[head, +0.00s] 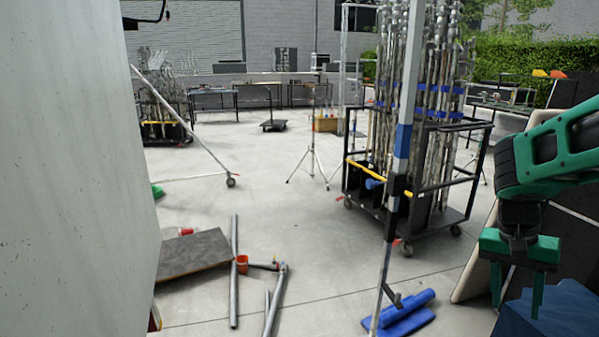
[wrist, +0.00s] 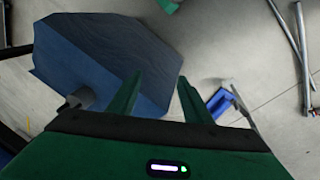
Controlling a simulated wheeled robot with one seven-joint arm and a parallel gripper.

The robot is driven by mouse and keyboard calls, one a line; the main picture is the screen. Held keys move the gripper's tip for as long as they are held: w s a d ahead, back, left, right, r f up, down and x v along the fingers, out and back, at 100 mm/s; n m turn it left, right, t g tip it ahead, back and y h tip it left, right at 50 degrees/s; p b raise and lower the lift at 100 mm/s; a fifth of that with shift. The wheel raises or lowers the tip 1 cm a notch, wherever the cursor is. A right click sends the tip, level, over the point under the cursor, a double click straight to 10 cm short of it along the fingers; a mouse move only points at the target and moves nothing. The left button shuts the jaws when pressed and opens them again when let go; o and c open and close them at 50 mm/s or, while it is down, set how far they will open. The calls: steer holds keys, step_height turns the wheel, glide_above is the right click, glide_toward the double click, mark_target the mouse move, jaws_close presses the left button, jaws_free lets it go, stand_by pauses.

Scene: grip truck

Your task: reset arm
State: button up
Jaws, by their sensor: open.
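My green gripper (head: 517,290) hangs from my green arm at the right edge of the head view, pointing down. Its two fingers are apart with nothing between them. In the wrist view the gripper (wrist: 160,90) shows its open fingers above a blue block-like object (wrist: 95,50). The same blue object (head: 555,312) appears at the lower right corner of the head view, just below the fingers. I cannot tell the exact gap between them.
A wheeled cart (head: 440,215) full of metal stands is at centre right. A pole rises in front of it, beside a blue item (head: 405,315) on the floor. Metal pipes (head: 234,275) and a grey board (head: 195,255) lie left of centre. A white panel (head: 75,180) blocks the left.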

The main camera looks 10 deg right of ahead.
steer(key=s+a+n+y, duration=0.1)
steer(key=s+a+n, duration=0.1)
steer(key=s, duration=0.4)
steer(key=s+a+r+n+t+y, duration=0.1)
steer(key=s+a+n, duration=0.1)
steer(key=s+a, duration=0.3)
steer(key=shift+s+a+t+y, duration=0.3)
steer(key=shift+s, duration=0.15)
steer(key=shift+w+f, duration=0.2)
steer(key=shift+w, duration=0.45)
